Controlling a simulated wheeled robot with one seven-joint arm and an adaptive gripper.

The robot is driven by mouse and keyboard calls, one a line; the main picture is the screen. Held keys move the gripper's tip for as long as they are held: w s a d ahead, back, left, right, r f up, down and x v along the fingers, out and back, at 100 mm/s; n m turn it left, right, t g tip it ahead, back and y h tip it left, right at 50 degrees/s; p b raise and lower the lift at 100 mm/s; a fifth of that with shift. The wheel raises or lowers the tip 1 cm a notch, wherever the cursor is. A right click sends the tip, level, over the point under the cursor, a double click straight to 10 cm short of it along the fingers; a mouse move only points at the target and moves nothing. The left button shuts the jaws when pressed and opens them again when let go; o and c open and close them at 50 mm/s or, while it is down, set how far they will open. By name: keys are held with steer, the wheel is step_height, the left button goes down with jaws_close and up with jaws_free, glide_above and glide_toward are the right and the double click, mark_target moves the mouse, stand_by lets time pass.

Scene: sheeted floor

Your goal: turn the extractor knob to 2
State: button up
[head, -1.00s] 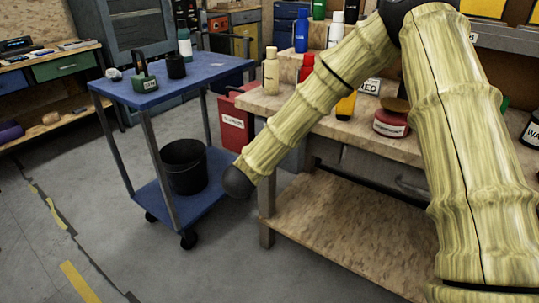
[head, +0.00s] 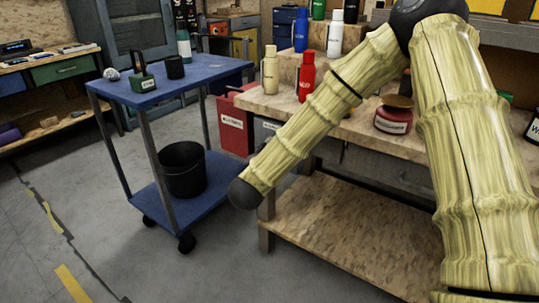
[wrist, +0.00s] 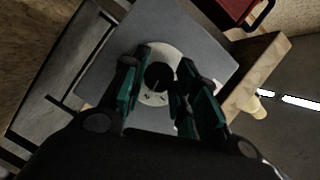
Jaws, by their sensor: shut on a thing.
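The extractor knob (wrist: 158,76) is a dark round knob in the wrist view. It sits on a pale round dial (wrist: 152,97) with small dark marks, too small to read. The dial is on a flat grey panel (wrist: 205,45). My gripper (wrist: 164,66) has a teal finger on each side of the knob and is shut on it. The fingers hide parts of the dial, and I cannot tell which mark the knob points to. In the head view, neither the knob nor my gripper shows.
A wooden workbench (head: 335,205) holds a cream bottle (head: 270,70), a red bottle (head: 306,77) and a red jar (head: 393,118). A blue cart (head: 165,88) with a black bucket (head: 183,169) stands at left. The floor in front of the cart is clear.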

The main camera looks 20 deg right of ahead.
steer(key=o, duration=1)
steer(key=v, duration=1.2)
steer(key=shift+f, duration=0.15)
